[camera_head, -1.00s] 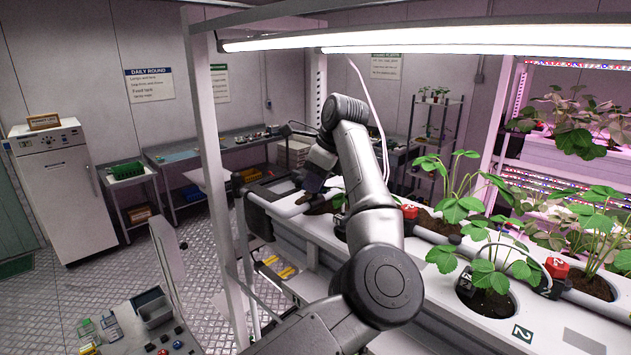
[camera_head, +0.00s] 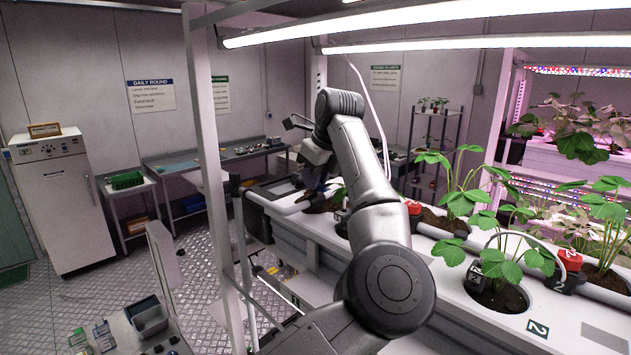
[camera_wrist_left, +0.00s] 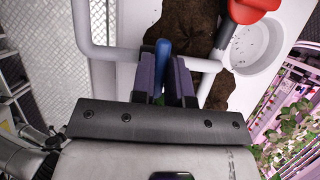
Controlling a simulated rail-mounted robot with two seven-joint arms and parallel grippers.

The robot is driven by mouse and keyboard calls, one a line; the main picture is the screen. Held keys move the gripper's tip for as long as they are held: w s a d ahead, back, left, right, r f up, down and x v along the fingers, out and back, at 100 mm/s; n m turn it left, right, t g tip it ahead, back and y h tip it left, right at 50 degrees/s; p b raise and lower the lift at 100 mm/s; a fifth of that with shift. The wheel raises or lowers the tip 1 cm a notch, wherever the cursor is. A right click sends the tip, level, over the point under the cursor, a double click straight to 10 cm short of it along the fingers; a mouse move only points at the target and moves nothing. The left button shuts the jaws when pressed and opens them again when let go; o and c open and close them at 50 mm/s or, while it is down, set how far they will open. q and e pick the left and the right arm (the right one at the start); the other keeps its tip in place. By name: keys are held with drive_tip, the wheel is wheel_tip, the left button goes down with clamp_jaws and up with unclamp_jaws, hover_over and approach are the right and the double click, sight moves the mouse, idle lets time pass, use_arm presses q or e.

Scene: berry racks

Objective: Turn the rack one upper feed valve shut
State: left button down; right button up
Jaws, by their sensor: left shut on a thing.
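The blue valve handle (camera_wrist_left: 162,50) stands up between the fingers in the left wrist view, at the grey feed pipe (camera_wrist_left: 118,54). My left gripper (camera_wrist_left: 164,68) is shut on it. In the head view my left gripper (camera_head: 316,185) reaches down at the far left end of the upper white trough (camera_head: 345,262). There the wrist and fingers hide the handle. The handle's angle to the pipe is hard to judge from above, as the fingers cover its lower part. My right gripper is in neither view.
Red-capped fittings (camera_head: 569,261) and strawberry plants (camera_head: 490,265) line the trough. A white rack post (camera_head: 208,160) stands left of my arm. In the wrist view, a red part (camera_wrist_left: 250,10) and an empty round pot hole (camera_wrist_left: 258,48) lie right of the handle.

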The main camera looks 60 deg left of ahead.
sight(323, 185)
use_arm(q)
drive_tip(key=c, duration=1.1)
unclamp_jaws()
drive_tip(key=p+v, duration=0.4)
drive_tip(key=v, duration=0.2)
drive_tip(key=shift+d+r+p, duration=0.1)
drive_tip(key=shift+r+p, duration=0.25)
drive_tip(key=shift+p, duration=0.05)
drive_tip(key=shift+v, duration=3.55)
drive_tip(key=shift+d+f, duration=0.1)
